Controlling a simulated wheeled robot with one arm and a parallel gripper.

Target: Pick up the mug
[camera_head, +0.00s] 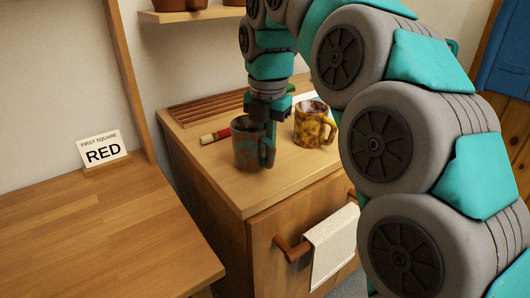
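A dark mug mottled brown and teal (247,150) stands upright on the wooden cabinet, with its handle on the right. A second mug, mottled yellow and brown (309,125), stands behind it to the right, with its handle also on the right. My gripper (267,117) points down at the rim and handle side of the brown and teal mug and covers part of its rim. The fingertips are small and dark, so I cannot tell whether they are open or shut, or whether they touch the mug.
A red and pale cylindrical object (215,136) lies left of the brown and teal mug. A slatted wooden rack (200,109) is at the cabinet's back. A white towel (333,245) hangs on the front rail. A "FIRST SQUARE RED" card (103,149) stands on the left table (90,225).

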